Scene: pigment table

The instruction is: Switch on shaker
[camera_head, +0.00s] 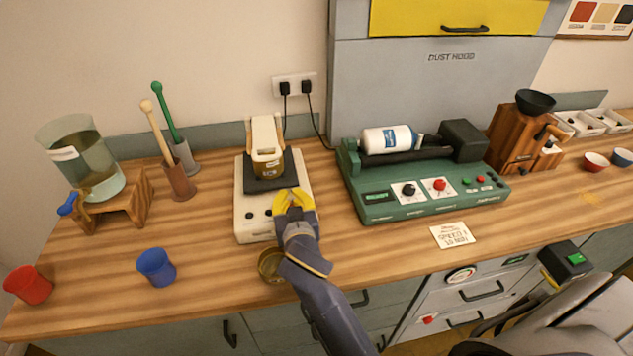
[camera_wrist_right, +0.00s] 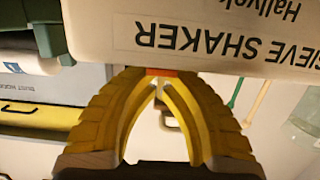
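The sieve shaker (camera_head: 257,222) is a cream-white box on the wooden bench, with a dark plate and a tan-topped sieve stack (camera_head: 267,145) on it. Dark knobs show on its front panel. My right gripper (camera_head: 293,193) is at the shaker's front right, its yellow fingers covering part of the panel. In the right wrist view, the shaker (camera_wrist_right: 230,25) appears upside down with its name label. The closed, empty fingertips (camera_wrist_right: 158,80) meet at its edge, by a small orange-red part (camera_wrist_right: 170,72); whether they touch it, I cannot tell. My left gripper is out of view.
A green roller machine (camera_head: 420,195) stands right of the shaker, a note card (camera_head: 453,235) before it. A brass-coloured cup (camera_head: 271,265) sits close to my right arm. Blue (camera_head: 156,267) and red (camera_head: 28,285) cups stand left. Bench between the blue cup and shaker is clear.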

